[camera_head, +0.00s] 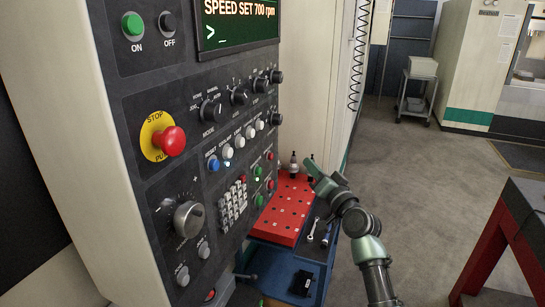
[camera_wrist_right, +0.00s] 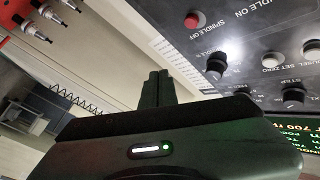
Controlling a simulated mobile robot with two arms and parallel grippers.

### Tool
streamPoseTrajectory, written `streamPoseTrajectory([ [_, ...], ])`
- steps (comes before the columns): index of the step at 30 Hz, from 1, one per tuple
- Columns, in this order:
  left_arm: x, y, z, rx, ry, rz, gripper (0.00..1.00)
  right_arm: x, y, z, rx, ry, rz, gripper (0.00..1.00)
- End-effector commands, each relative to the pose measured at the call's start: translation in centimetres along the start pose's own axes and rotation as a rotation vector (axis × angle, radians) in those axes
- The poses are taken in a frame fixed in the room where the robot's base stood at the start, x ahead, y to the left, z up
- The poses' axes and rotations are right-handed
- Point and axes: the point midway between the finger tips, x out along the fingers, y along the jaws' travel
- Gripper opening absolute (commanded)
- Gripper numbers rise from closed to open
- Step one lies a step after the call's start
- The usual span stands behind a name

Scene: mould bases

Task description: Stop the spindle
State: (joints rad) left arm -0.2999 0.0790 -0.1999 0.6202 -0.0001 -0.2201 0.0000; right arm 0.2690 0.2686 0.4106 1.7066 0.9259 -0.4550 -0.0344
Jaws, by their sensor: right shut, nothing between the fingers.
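The control panel (camera_head: 180,110) fills the left of the head view. Its screen (camera_head: 237,22) reads "SPEED SET 700 rpm". A red button (camera_wrist_right: 194,20) beside the label "SPINDLE OFF" shows at the top of the right wrist view. Two small red buttons show in the head view, an upper one (camera_head: 270,155) and a lower one (camera_head: 270,185); I cannot tell which is spindle off. My right gripper (camera_head: 311,162) is shut and empty, right of the panel and apart from it. Its fingers (camera_wrist_right: 156,84) are together in the wrist view. My left gripper is not in view.
A large red stop knob (camera_head: 172,141) stands out from the panel. A red tray (camera_head: 283,221) with tool holders sits on a blue cart below. A wrench (camera_head: 312,229) lies beside it. Floor (camera_head: 430,190) to the right is open, up to a red-legged table (camera_head: 490,250).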

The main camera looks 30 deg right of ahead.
Motion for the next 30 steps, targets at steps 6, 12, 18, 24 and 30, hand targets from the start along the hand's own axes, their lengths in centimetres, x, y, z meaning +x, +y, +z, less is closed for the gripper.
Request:
streamPoseTrajectory([
  [6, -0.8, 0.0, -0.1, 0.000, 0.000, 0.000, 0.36, 2.2, -1.8, 1.5, 0.003, 0.000, -0.001, 0.00],
  [12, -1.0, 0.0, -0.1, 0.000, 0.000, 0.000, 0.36, 4.0, -3.0, 3.0, 0.001, -0.002, -0.001, 0.00],
  [18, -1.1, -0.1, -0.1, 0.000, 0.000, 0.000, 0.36, 5.1, -3.7, 3.7, 0.000, -0.001, 0.000, 0.00],
  [24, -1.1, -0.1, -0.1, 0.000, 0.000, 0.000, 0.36, 5.4, -4.0, 3.9, -0.001, -0.001, -0.001, 0.00],
  [30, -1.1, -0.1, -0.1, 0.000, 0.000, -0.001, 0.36, 5.3, -4.0, 3.9, -0.001, -0.001, -0.001, 0.00],
])
